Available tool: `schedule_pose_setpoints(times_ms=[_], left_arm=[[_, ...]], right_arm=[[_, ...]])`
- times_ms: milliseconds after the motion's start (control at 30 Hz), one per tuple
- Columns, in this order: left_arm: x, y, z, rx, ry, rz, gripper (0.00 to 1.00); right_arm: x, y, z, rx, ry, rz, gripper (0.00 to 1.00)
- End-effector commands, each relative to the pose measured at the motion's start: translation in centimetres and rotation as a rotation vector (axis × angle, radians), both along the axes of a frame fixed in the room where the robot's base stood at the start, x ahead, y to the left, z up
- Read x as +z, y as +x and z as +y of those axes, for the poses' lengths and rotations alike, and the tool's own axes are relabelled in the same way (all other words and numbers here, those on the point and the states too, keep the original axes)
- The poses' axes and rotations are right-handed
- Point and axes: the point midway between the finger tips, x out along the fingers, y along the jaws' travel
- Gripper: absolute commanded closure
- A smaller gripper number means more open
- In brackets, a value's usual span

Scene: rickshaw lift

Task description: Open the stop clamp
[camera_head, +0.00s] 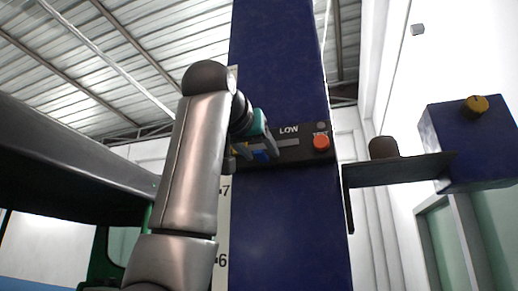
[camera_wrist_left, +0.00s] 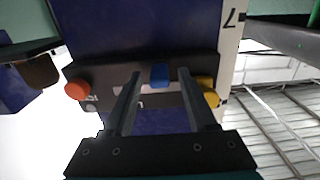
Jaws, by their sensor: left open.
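A dark control panel (camera_head: 292,155) with the word LOW is fixed across the blue lift column (camera_head: 285,225). A small blue block (camera_head: 261,155) sits in a pale slot on it; it also shows in the left wrist view (camera_wrist_left: 159,75). No label says which part is the stop clamp. My left gripper (camera_head: 257,149) is at the panel's left part, open. In the left wrist view my left gripper (camera_wrist_left: 160,73) has one finger on each side of the blue block, with gaps beside it. Whether the fingertips touch the panel, I cannot tell. My right gripper is in neither view.
A red-orange button (camera_head: 321,142) is at the panel's right end, and a yellow knob (camera_wrist_left: 207,92) at the other end. A dark lift arm (camera_head: 400,170) sticks out right of the column. A blue box (camera_head: 475,145) stands farther right. A vehicle (camera_head: 70,160) is raised at left.

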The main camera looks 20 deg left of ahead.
Motion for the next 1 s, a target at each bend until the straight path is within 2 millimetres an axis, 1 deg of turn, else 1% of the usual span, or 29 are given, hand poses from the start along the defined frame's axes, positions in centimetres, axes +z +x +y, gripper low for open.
schedule_pose_setpoints(times_ms=[33,67,500,533,867,1000], left_arm=[[-0.01,0.00,-0.01,0.000,0.000,0.000,0.46],[-0.02,0.00,-0.01,0.000,0.000,0.000,0.49],[0.01,-0.04,0.00,0.000,0.000,0.000,0.99],[0.01,-0.04,0.00,0.000,0.000,0.000,1.00],[0.00,-0.05,0.00,0.000,0.000,-0.002,1.00],[-0.23,-0.05,0.01,0.000,-0.001,-0.020,1.00]], right_arm=[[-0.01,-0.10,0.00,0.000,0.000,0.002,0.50],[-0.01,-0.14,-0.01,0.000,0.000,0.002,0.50],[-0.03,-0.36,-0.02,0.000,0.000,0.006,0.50],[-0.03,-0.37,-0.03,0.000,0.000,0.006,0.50],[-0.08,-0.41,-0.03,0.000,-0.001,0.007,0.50],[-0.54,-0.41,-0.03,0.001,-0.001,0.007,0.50]])
